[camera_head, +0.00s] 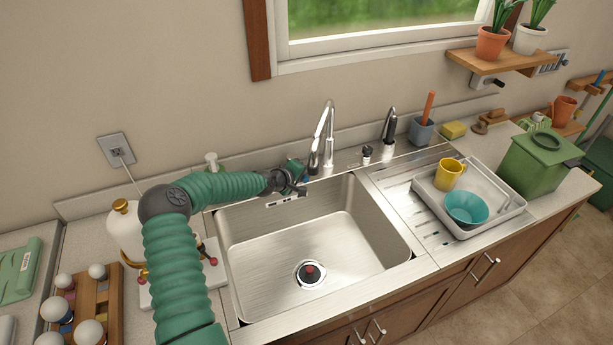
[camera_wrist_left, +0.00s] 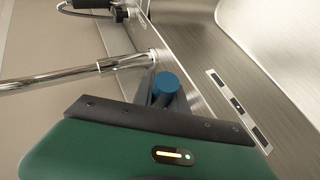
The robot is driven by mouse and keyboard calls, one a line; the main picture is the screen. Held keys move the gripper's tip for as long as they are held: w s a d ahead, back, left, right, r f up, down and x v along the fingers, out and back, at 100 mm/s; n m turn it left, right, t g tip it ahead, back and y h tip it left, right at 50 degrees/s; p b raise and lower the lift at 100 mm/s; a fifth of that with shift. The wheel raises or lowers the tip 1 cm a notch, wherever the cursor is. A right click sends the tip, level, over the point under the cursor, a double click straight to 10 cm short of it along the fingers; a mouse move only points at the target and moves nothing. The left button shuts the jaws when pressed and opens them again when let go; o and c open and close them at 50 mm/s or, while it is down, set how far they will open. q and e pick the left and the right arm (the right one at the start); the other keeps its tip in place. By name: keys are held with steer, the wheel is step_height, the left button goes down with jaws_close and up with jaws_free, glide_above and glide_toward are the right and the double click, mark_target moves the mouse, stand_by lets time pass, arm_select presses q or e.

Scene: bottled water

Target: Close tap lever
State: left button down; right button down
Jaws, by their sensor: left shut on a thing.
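The chrome tap (camera_head: 328,130) stands behind the steel sink and its curved spout also crosses the left side of the left wrist view (camera_wrist_left: 70,77). My left gripper (camera_head: 298,181) is at the sink's back rim, just left of the tap's base. It is shut on the blue-ended tap lever (camera_wrist_left: 167,83), whose round blue end shows between the fingers in the left wrist view. Most of the lever is hidden by the gripper. My right gripper is in neither view.
The empty sink basin (camera_head: 275,260) lies in front of the tap. A white rack (camera_head: 424,197) with a yellow mug (camera_head: 450,174) and teal bowl (camera_head: 467,208) stands on the drainboard to the right. A soap dispenser (camera_head: 211,161) is behind my left arm.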

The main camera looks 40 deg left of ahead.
arm_select(q)
steer(key=shift+d+f+b, duration=0.1)
steer(key=shift+f+b, duration=0.25)
steer(key=shift+f, duration=0.2)
steer(key=shift+s+f, duration=0.1)
steer(key=c, duration=1.3)
jaws_free()
steer(key=shift+y, duration=0.3)
steer(key=shift+r, duration=0.3)
steer(key=v, duration=1.6)
steer(key=shift+s+f, duration=0.1)
steer(key=shift+s, duration=0.25)
steer(key=shift+m, duration=0.3)
